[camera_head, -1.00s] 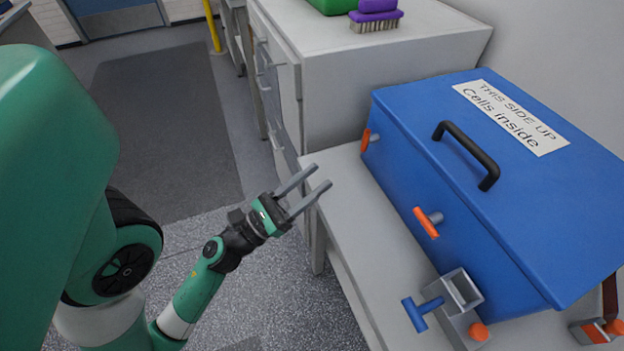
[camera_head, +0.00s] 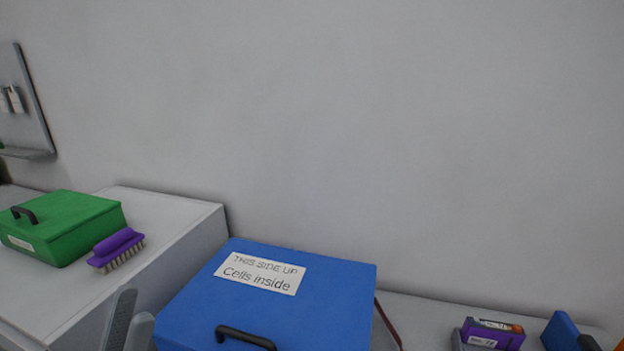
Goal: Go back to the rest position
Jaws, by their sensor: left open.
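My left gripper (camera_head: 135,305) shows only as two grey fingers at the bottom edge, left of the blue box. The fingers are apart with nothing visible between them. They stand in front of the grey cabinet in the picture, and the rest of that arm is out of view. My right gripper is not in view.
A closed blue box (camera_head: 290,318) with a black handle and a "Cells inside" label sits at bottom centre. A green box (camera_head: 75,228) and purple brush (camera_head: 117,247) stand on the cabinet (camera_head: 165,215). A purple battery item (camera_head: 492,333) lies right.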

